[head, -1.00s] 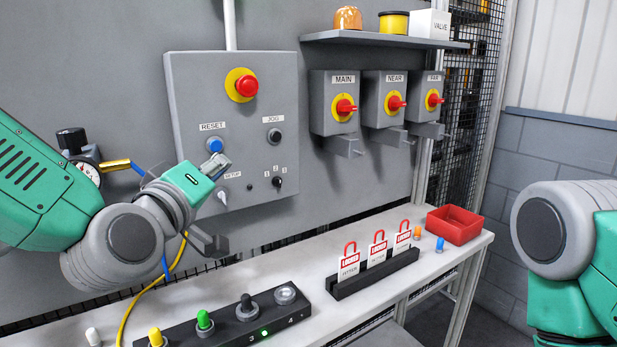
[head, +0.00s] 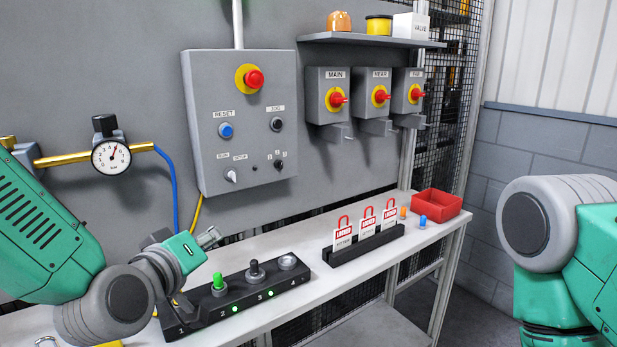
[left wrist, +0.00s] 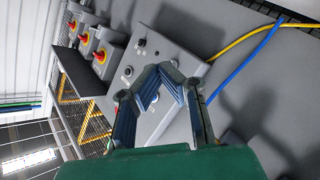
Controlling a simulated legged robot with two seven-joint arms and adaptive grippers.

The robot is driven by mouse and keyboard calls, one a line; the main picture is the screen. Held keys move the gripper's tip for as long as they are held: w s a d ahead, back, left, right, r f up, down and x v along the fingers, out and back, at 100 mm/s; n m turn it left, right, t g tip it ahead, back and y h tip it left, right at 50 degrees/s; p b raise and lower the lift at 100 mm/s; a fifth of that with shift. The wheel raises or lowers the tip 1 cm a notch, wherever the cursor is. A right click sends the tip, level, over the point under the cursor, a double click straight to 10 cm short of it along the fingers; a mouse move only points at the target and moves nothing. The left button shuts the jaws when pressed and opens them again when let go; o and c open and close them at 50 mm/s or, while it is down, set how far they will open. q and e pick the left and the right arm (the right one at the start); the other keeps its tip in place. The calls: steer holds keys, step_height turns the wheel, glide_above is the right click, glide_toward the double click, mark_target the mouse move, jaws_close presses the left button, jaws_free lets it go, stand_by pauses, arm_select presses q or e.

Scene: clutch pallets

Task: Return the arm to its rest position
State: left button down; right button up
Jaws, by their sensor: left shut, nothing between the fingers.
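My left arm comes in from the left in the head view. Its gripper (head: 208,238) hangs over the bench's left part, just above the black numbered strip (head: 190,318) and below the grey control panel (head: 200,130). In the left wrist view the two fingers of this gripper (left wrist: 160,75) meet at their tips with nothing between them. The panel (left wrist: 190,38) shows beyond them. My right arm's upper links stand at the right edge of the head view; its gripper is out of view.
A pressure gauge (head: 111,157) on a yellow pipe is at the left. A rack with several red lockout tags (head: 367,222) and a red bin (head: 437,204) stand on the bench (head: 310,297). Three isolator switches (head: 336,97) hang under a shelf (head: 370,40). The space before the panel is clear.

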arm_select(q)
steer(key=s+a+f+m+g+b, duration=0.1)
steer(key=s+a+f+g, duration=0.15)
steer(key=f, duration=0.55)
steer(key=s+a+f+m+g+y, duration=0.15)
steer(key=s+f, duration=0.25)
steer(key=f, duration=0.4)
steer(key=s+a+f+g+b, duration=0.1)
steer(key=s+f+g, duration=0.25)
steer(key=f, duration=0.45)
steer(key=s+a+f+m+g+y+b, duration=0.1)
steer(key=s+a+f+m+g, duration=0.1)
steer(key=s+f, duration=0.6)
steer(key=s+a+f+m+g+y+b, duration=0.1)
steer(key=s+a+f+g, duration=0.4)
steer(key=s+f, duration=0.4)
steer(key=s+a, duration=0.1)
steer(key=s, duration=0.5)
steer(key=shift+s+f+m, duration=0.25)
steer(key=shift+s+m, duration=0.05)
steer(key=shift+m, duration=0.05)
arm_select(e)
steer(key=f, duration=0.2)
steer(key=a+f, duration=0.1)
steer(key=shift+s+f, duration=0.1)
steer(key=shift+f, duration=0.3)
